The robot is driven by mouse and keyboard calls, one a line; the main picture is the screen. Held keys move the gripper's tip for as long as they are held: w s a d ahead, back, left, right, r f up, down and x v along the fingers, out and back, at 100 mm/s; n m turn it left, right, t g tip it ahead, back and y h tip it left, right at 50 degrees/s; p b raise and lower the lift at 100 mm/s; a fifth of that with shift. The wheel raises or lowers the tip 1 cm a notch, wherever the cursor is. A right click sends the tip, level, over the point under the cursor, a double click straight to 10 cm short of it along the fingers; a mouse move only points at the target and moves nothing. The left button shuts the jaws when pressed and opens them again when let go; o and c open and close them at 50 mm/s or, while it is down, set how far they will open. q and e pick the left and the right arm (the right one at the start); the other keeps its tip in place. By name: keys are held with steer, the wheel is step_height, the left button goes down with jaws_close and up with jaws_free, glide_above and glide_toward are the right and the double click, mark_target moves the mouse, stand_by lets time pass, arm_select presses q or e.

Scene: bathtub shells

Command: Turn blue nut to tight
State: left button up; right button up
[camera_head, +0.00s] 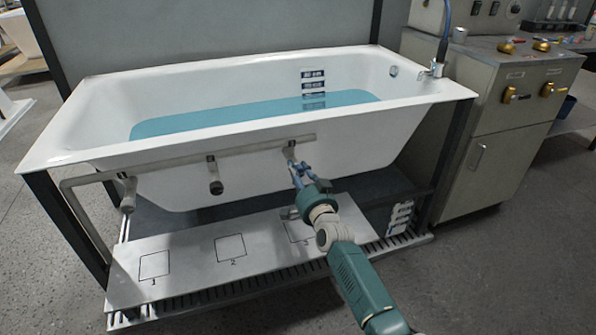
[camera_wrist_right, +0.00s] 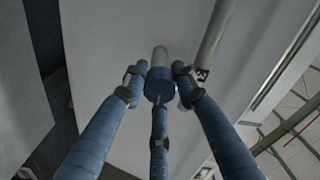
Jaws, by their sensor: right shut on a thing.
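The blue nut (camera_wrist_right: 159,86) sits at the end of a pale pipe stub in the right wrist view. My right gripper (camera_wrist_right: 158,82) has its blue fingers closed around the nut, one on each side and one below. In the head view my right gripper (camera_head: 299,172) is at the rightmost fitting of the grey pipe (camera_head: 240,149) along the tub's front, and its fingers mostly hide the nut. How tight the nut is cannot be told. My left gripper is not in view.
The white bathtub (camera_head: 400,120) holds blue water. A pale board (camera_head: 195,270) with numbered squares lies below the pipe, under my right arm. A grey cabinet (camera_head: 490,150) stands at right.

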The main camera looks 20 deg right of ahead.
steer(key=shift+s+a+f+m, duration=0.1)
steer(key=shift+a+f+m, duration=0.1)
steer(key=shift+f+m, duration=0.15)
stand_by(0.3)
steer(key=o, duration=1)
steer(key=shift+c, duration=0.2)
steer(key=shift+o, duration=1)
steer(key=shift+r, duration=0.15)
steer(key=s, duration=1.2)
steer(key=shift+d, duration=0.25)
